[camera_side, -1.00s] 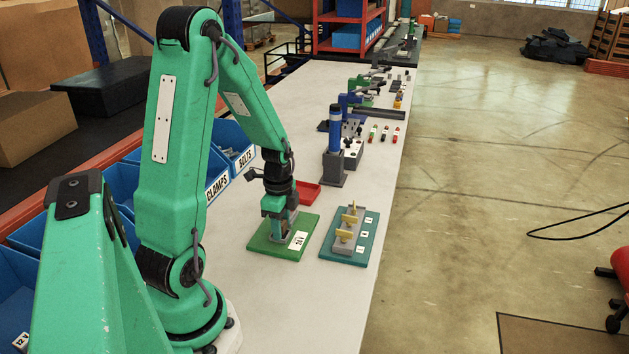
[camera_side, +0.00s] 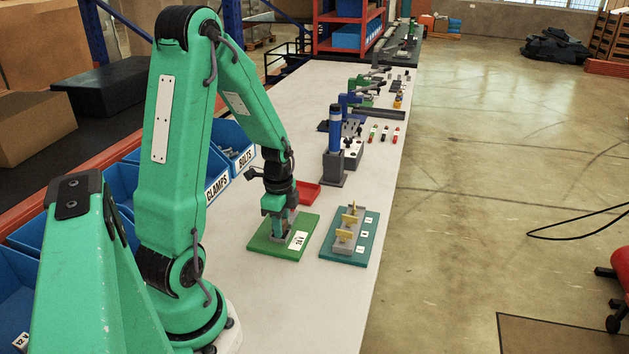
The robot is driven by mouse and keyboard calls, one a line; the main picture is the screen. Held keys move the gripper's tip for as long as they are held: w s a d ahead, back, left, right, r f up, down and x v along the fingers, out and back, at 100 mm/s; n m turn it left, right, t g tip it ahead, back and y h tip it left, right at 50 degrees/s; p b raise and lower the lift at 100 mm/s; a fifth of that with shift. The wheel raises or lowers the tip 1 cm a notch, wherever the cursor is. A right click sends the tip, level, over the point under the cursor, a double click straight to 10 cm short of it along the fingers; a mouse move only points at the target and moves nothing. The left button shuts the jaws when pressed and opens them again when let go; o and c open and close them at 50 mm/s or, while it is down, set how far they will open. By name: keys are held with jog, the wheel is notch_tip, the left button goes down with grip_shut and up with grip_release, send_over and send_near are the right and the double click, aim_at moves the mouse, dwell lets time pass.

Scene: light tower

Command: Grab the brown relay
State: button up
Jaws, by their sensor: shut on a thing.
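My gripper (camera_side: 280,222) points down over the green board (camera_side: 262,246) with a white label, in the middle of the table. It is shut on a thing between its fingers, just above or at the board. That thing is small and mostly hidden by the fingers, and I cannot make out its colour, so I cannot tell whether it is the brown relay. I see no other thing that I can name as the brown relay.
A teal board (camera_side: 366,245) with a grey block and yellow levers lies just right. A blue cylinder on a grey base (camera_side: 333,168) stands behind. A red tray (camera_side: 306,191) lies behind my gripper. Blue bins (camera_side: 232,139) line the left. The table front is clear.

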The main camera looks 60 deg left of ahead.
jog(key=shift+r, duration=1.85)
jog(key=w+d+r, duration=0.1)
jog(key=d+r, duration=0.6)
jog(key=d, duration=0.4)
jog(key=shift+d, duration=0.35)
jog(key=shift+w, duration=0.1)
